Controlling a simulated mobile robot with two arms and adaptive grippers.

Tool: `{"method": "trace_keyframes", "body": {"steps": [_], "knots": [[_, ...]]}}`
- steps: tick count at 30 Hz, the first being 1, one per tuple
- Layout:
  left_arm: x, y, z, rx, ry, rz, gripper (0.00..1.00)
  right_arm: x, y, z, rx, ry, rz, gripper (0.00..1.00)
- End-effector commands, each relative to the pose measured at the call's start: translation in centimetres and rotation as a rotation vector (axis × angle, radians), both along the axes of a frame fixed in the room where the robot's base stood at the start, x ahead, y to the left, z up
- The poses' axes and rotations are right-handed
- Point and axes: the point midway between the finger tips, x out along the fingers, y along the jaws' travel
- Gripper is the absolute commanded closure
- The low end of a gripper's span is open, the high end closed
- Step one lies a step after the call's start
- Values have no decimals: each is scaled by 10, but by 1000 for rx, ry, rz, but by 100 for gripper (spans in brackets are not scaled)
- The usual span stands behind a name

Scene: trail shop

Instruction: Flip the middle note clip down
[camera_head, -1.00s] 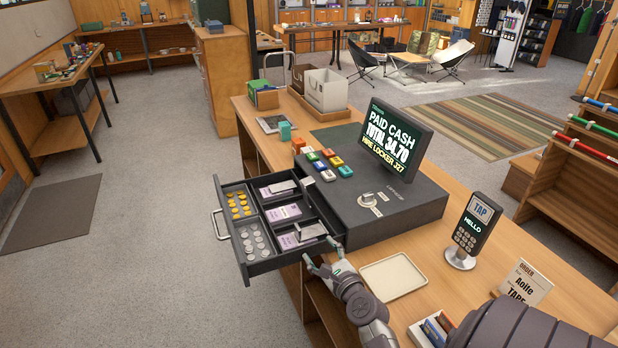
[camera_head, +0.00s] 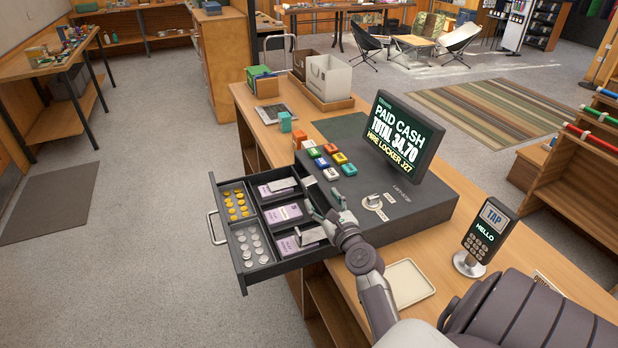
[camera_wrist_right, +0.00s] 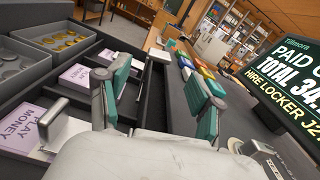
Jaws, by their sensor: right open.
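The open cash drawer (camera_head: 232,262) holds three purple note stacks in a row. The middle note stack (camera_head: 284,213) lies flat. The middle note clip (camera_head: 309,181) appears as a pale grey plate standing up at the drawer's inner end. The far clip (camera_head: 283,184) and the near clip (camera_head: 312,235) lie down over their notes. My right gripper (camera_head: 325,203) is open and empty at the inner end of the middle compartment, just below the raised clip in the head view. In the wrist view its teal-padded fingers (camera_wrist_right: 160,85) are spread apart; contact cannot be told. My left gripper is out of view.
The dark till (camera_head: 425,205) with its screen (camera_head: 402,135) stands right of the drawer. Coloured blocks (camera_head: 331,160) sit on its top. Coin trays (camera_head: 238,205) fill the drawer's left side. A card reader (camera_head: 485,235) and a cream tray (camera_head: 405,285) are on the counter.

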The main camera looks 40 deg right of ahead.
Motion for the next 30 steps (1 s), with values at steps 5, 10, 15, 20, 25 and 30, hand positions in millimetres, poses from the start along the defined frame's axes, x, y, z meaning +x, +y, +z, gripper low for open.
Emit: {"method": "trace_keyframes", "body": {"steps": [5, 10, 15, 20, 25, 30], "knots": [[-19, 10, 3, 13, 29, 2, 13, 40, -13, 2, -3, 0, -1, 34], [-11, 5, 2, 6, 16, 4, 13, 68, -22, 1, -3, 0, -1, 34], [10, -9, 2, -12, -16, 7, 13, 85, -27, 0, -1, 0, 0, 34], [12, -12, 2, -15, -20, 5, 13, 90, -29, 0, -2, 0, -1, 34], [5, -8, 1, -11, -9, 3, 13, 90, -29, 0, -2, 0, -1, 34], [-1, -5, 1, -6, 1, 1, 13, 90, -29, 0, -2, 1, 0, 54]]}}
